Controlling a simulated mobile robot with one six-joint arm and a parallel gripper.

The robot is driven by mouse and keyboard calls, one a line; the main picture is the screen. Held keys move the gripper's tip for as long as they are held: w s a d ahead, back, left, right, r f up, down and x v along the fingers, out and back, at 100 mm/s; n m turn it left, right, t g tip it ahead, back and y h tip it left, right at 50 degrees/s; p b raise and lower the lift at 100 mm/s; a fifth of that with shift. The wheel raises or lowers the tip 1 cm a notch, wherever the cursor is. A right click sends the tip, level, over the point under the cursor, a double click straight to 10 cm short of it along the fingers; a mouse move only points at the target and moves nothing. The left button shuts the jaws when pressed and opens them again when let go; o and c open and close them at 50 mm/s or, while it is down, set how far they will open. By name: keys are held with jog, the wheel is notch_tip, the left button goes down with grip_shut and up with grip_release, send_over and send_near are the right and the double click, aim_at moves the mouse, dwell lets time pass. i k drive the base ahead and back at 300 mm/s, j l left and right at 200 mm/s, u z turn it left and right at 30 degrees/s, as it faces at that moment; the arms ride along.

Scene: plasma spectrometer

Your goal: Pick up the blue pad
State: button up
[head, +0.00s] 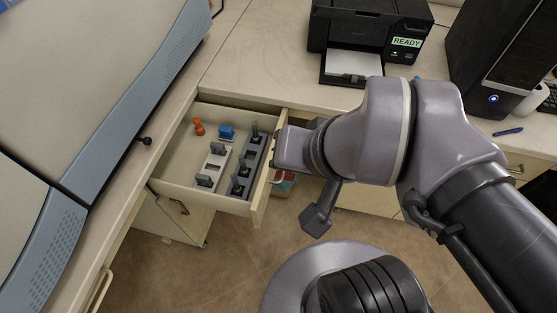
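A small blue pad (227,132) lies in the open drawer (180,165), near its back wall. It is right of an orange-red item and left of a dark grey holder. My gripper (279,158) is at the drawer's right side, by the front panel and its handle (274,181). It is apart from the blue pad. Its fingers are small and partly hidden against the panel, so I cannot tell if they are open or touching the handle.
The drawer also holds an orange-red item (199,127), a light grey holder (213,168) and a dark grey holder (241,180) with upright pieces. A printer (368,35) and a computer tower (500,55) stand on the bench. A large instrument (90,75) fills the left.

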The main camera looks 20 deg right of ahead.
aim_at(227, 134)
jog(key=u, duration=1.7)
jog(key=z, duration=1.35)
jog(key=i+l+u, duration=0.45)
jog(key=l, duration=0.15)
jog(key=i+l+u, duration=0.25)
jog(key=l+u, duration=0.2)
jog(key=l, duration=0.3)
